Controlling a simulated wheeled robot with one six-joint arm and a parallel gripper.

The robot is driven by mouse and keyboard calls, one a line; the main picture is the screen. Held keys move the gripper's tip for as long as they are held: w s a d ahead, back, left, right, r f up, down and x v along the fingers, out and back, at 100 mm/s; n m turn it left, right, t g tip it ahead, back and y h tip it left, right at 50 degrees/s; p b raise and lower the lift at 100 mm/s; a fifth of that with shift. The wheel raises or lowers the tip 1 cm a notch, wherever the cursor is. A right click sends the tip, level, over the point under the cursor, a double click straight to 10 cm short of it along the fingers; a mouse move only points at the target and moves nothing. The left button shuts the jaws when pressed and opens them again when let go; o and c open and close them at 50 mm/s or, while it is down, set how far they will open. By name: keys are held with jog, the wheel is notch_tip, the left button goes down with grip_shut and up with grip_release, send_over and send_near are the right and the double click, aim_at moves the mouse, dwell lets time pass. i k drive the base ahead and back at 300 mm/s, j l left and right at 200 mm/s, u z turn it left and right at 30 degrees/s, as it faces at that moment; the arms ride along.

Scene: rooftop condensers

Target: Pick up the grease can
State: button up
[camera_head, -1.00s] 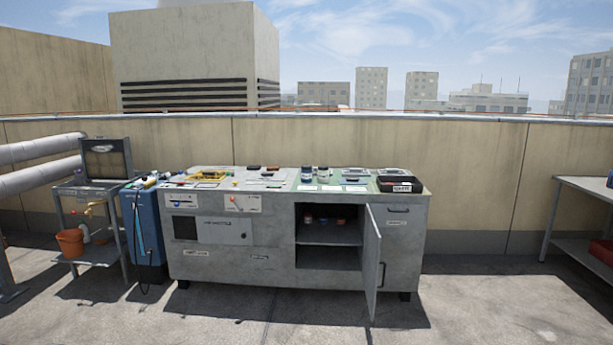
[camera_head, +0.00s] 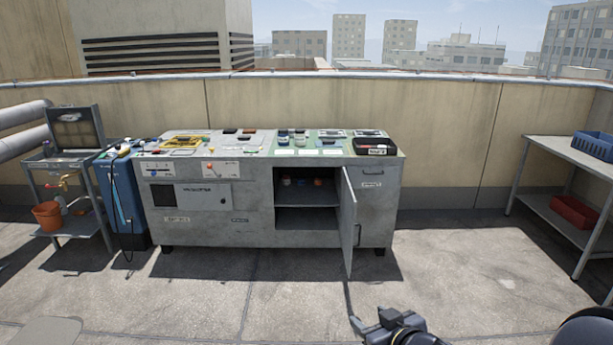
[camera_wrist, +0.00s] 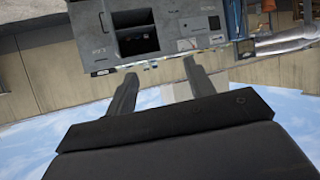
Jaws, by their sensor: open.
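Several small cans (camera_head: 302,182) stand on the upper shelf inside the open cabinet of the grey workbench (camera_head: 220,235). They are too small to read, so I cannot tell which is the grease can. Two jars (camera_head: 291,138) also stand on the bench top. My gripper (camera_wrist: 160,70) is open and empty; its two fingers are apart in the wrist view. In the head view part of it shows low at the bottom edge, in front of the bench and well away from it. The wrist view is upside down, with the bench at its top.
The cabinet door (camera_head: 348,222) stands open toward me. A black bin (camera_head: 375,150) sits on the bench top's right end. A blue case (camera_head: 122,200) and a stand with an orange bucket (camera_head: 47,215) are at left. A side table (camera_head: 560,150) is at right. The floor in front is clear.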

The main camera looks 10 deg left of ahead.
aim_at(282, 133)
jog(key=i+j+u, duration=0.3)
jog(key=i, duration=0.35)
jog(key=i+u, duration=0.35)
jog(key=i, duration=2.05)
jog(key=i+z, duration=0.35)
jog(key=i+j+z, duration=0.3)
jog(key=i, duration=0.2)
jog(key=i+j+z, duration=0.2)
jog(key=i+z, duration=0.15)
jog(key=i, duration=0.1)
